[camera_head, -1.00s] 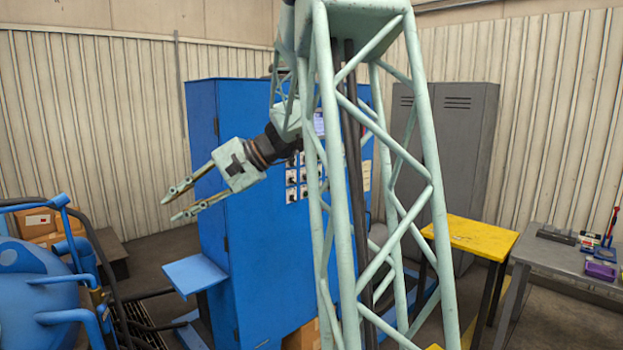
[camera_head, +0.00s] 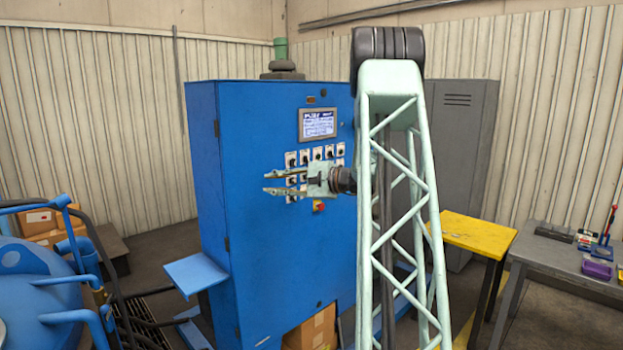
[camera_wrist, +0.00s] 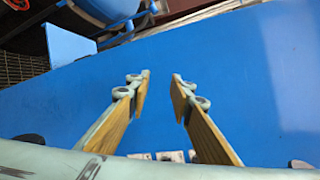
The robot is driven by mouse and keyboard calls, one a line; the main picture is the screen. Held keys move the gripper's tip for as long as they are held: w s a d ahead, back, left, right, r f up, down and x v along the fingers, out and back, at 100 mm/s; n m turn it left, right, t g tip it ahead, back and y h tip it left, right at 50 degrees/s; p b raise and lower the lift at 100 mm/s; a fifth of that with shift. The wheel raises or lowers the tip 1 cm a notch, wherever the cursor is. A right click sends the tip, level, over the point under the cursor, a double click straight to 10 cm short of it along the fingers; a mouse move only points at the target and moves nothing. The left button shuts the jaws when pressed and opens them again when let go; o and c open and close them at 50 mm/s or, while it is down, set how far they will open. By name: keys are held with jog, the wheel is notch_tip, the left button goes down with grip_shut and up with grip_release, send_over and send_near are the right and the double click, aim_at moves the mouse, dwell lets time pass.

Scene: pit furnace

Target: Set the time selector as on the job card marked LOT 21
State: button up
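My gripper (camera_head: 266,183) is open and empty in the head view, in front of the blue control cabinet (camera_head: 240,250) at the height of its switch rows. Its fingers point left. In the wrist view my gripper (camera_wrist: 160,75) shows two separated fingers over the blue cabinet face (camera_wrist: 240,70). The rows of selectors (camera_head: 317,154) sit below a lit screen (camera_head: 318,123), partly hidden by my gripper and arm. Some panel plates (camera_wrist: 178,156) show at the bottom of the wrist view. I cannot read which selector is for time. I cannot make out a LOT 21 card.
A yellow table (camera_head: 470,235) and a grey table (camera_head: 570,262) with small items stand at right. A grey locker (camera_head: 465,150) is behind. A small blue shelf (camera_head: 195,273) juts out at the cabinet's left. Blue pipework (camera_head: 60,300) fills the lower left.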

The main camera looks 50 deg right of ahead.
jog(key=s+d+f+m+h, duration=0.1)
jog(key=s+d+m+h, duration=0.1)
jog(key=d, duration=0.6)
jog(key=s+d+f+m+t+h+p, duration=0.1)
jog(key=s+d+f+h, duration=0.1)
jog(key=s+d, duration=0.3)
jog(key=s+d+f+m+h, duration=0.2)
jog(key=s+d, duration=0.2)
jog(key=d, duration=0.7)
jog(key=shift+s+m+t+p, duration=0.15)
jog(key=shift+m+t+p, duration=0.15)
jog(key=shift+t, duration=0.1)
jog(key=w+d+p, duration=0.2)
jog(key=w, duration=1.1)
jog(key=shift+w+d+p, duration=0.2)
jog(key=shift+w+p, duration=0.1)
jog(key=shift+c, duration=0.2)
grip_shut()
